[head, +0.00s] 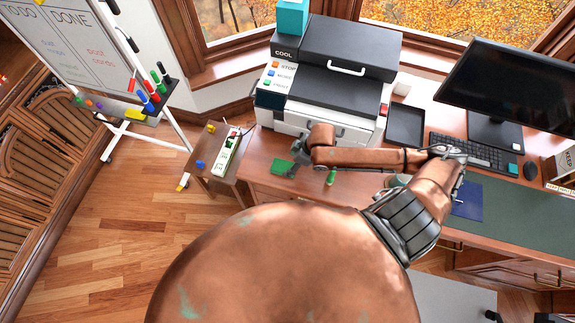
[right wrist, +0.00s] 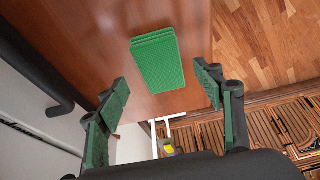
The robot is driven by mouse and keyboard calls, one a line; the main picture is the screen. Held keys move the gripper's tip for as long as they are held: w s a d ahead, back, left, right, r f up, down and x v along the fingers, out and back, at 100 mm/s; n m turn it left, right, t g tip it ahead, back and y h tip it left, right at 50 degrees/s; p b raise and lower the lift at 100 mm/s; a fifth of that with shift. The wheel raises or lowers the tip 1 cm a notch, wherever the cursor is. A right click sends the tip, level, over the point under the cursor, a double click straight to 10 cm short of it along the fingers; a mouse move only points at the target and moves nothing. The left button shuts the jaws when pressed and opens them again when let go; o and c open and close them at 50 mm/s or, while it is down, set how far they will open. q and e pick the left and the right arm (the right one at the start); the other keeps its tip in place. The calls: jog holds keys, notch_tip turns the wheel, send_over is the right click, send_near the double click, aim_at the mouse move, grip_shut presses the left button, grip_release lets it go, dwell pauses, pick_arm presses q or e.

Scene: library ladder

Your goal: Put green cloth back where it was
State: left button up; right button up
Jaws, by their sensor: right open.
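The green cloth (head: 282,166) lies folded flat on the wooden desk (head: 262,184), in front of the printer and near the desk's left end. In the right wrist view the cloth (right wrist: 158,62) is a neat layered rectangle on bare wood. My right gripper (head: 297,168) is just beside the cloth in the head view. In the right wrist view its fingers (right wrist: 164,88) are spread wide and empty, with the cloth beyond and between them, apart from both. My left gripper is not in view.
A black and white printer (head: 335,85) stands behind the cloth. A small green object (head: 331,177) stands right of it. A side table with a power strip (head: 228,152) is at left, near a whiteboard (head: 85,45). A black tray (head: 405,124), keyboard (head: 470,150) and monitor (head: 515,85) are at right.

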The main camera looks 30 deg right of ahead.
jog(key=v, duration=0.7)
jog(key=shift+p, duration=0.3)
